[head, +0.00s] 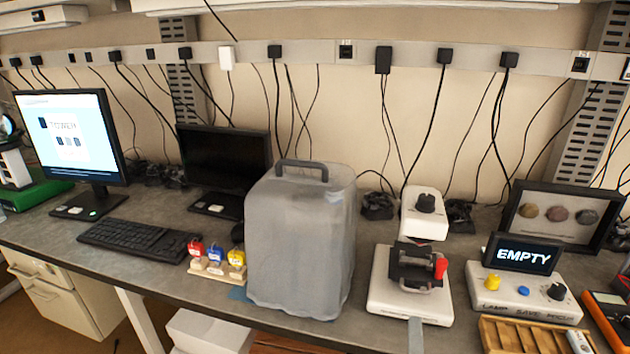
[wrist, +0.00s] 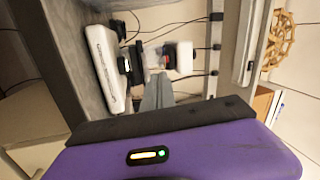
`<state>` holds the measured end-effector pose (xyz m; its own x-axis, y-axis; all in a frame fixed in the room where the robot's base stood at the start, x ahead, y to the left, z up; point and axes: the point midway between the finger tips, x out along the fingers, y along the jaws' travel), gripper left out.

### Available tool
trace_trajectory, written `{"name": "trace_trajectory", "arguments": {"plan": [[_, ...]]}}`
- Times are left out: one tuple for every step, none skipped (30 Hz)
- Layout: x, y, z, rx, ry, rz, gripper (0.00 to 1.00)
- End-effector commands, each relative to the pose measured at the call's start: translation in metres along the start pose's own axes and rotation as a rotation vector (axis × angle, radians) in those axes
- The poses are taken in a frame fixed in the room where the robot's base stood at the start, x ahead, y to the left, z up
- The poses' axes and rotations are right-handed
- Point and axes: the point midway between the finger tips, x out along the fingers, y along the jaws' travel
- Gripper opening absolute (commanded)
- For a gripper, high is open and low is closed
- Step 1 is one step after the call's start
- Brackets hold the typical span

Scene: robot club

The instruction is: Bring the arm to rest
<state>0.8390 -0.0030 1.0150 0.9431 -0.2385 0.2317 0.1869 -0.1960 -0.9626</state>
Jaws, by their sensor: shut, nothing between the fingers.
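My gripper (wrist: 160,80) shows in the wrist view as two grey fingers close together, pointing away from the camera beyond my purple hand. It is shut, with nothing seen between the fingers. The fingers are in the air, and a bench with devices lies beyond them. I cannot tell how far they are from it.
The grey bench (head: 60,232) holds a lit monitor (head: 70,140), a keyboard (head: 135,238), colored padlock-like items (head: 215,262), a covered box (head: 300,240), a clamp device (head: 410,285) and an "EMPTY" display (head: 523,255). A wooden wheel (wrist: 280,40) shows in the wrist view.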

Motion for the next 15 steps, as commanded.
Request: {"name": "trace_trajectory", "arguments": {"plan": [[-0.006, -0.009, -0.003, -0.056, -0.007, -0.02, 0.0], [-0.012, -0.014, -0.004, -0.098, -0.012, -0.031, 0.0], [-0.021, -0.018, -0.007, -0.157, -0.02, -0.041, 0.0], [-0.03, -0.021, -0.008, -0.202, -0.028, -0.046, 0.0], [-0.039, -0.024, -0.01, -0.246, -0.034, -0.051, 0.0], [-0.05, -0.026, -0.012, -0.303, -0.043, -0.054, 0.0], [-0.059, -0.028, -0.014, -0.345, -0.051, -0.055, 0.0], [-0.068, -0.029, -0.016, -0.387, -0.059, -0.056, 0.0], [-0.081, -0.031, -0.018, -0.444, -0.07, -0.054, 0.0], [-0.091, -0.032, -0.02, -0.488, -0.08, -0.052, 0.0], [-0.101, -0.033, -0.022, -0.533, -0.091, -0.049, 0.0], [-0.115, -0.034, -0.025, -0.592, -0.106, -0.045, 0.0], [-0.126, -0.035, -0.027, -0.636, -0.118, -0.04, 0.0], [-0.136, -0.036, -0.029, -0.68, -0.131, -0.035, 0.0], [-0.149, -0.037, -0.033, -0.739, -0.149, -0.029, 0.0]]}}
